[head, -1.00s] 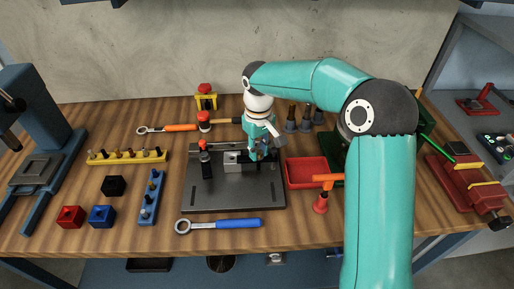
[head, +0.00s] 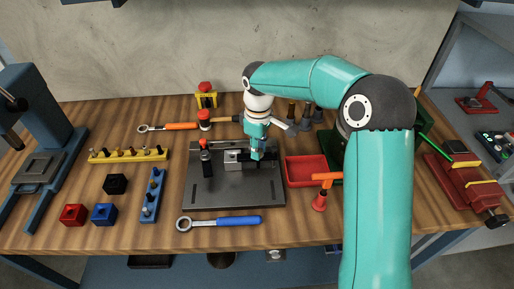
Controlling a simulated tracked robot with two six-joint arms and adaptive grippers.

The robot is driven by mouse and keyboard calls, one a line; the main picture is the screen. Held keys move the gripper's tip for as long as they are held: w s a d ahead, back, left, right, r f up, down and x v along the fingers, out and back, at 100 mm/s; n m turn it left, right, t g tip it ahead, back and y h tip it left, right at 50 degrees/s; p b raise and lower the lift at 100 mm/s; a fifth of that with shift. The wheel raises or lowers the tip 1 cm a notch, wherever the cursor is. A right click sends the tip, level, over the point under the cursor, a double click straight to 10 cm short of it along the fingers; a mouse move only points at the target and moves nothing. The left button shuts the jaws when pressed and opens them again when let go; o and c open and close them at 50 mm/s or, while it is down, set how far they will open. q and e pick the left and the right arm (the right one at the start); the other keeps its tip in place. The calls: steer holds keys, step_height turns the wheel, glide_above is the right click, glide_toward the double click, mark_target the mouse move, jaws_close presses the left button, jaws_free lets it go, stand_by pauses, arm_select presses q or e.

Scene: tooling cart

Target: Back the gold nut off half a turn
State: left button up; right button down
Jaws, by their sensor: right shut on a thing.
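My right gripper (head: 256,152) points down over the right part of a dark fixture plate (head: 235,194). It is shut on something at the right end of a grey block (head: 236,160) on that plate. The gold nut cannot be made out; the fingers cover that spot. My left gripper is not in view.
A blue-handled ring wrench (head: 220,222) lies in front of the plate. A red tray (head: 304,171) and an orange-red tool (head: 320,199) stand close to the right. A yellow rack (head: 128,155) and a blue rack (head: 152,196) are further left.

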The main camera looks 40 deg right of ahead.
steer(key=shift+w+r, duration=0.15)
steer(key=shift+w, duration=0.05)
steer(key=c, duration=1.1)
jaws_free()
steer(key=shift+o, duration=0.6)
steer(key=shift+s, duration=0.1)
step_height(320, 180, up, 12)
steer(key=shift+f, duration=0.2)
